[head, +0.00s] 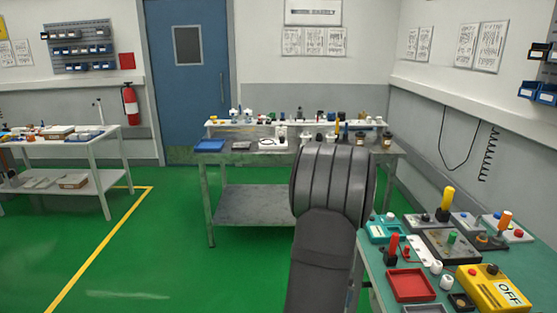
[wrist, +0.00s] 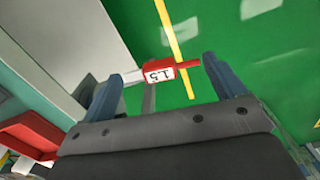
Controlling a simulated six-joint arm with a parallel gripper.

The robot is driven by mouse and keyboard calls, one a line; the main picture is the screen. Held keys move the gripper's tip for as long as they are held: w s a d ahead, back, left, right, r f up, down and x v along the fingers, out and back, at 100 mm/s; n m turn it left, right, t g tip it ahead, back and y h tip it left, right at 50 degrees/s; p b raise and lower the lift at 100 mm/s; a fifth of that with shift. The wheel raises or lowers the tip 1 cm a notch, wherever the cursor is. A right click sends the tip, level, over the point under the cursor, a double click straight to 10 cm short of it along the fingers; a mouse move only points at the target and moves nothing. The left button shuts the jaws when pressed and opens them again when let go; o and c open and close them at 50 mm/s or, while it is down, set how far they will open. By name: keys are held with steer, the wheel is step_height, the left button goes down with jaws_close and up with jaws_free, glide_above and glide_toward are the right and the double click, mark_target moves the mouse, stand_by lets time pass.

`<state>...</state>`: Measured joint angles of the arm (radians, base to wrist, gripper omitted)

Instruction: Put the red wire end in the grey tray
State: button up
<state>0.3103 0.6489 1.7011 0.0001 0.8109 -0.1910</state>
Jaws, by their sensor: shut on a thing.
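The red wire end (wrist: 158,73), marked "1.5", shows in the wrist view between the fingertips of my gripper (wrist: 165,72). It lies crosswise between the two blue-grey fingers, with a thin red tip to the right and a pale part to the left. My gripper is shut on it, over the green floor. In the head view my own arm hides the gripper and the wire end. The grey tray (head: 425,309) is on the green-topped bench at the bottom right, cut off by the frame's lower edge.
A red tray (head: 411,285) lies just behind the grey tray and also shows in the wrist view (wrist: 32,132). A yellow OFF box (head: 492,288), a small dark box (head: 460,301) and several levers crowd the bench (head: 382,262). A metal table (head: 250,160) stands farther back.

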steer(key=w+a+f, duration=0.1)
steer(key=a+f, duration=0.2)
steer(key=a, duration=0.4)
steer(key=w+a+f+n, duration=0.1)
steer(key=a+f, duration=0.2)
steer(key=a, duration=0.5)
steer(key=shift+f, duration=0.15)
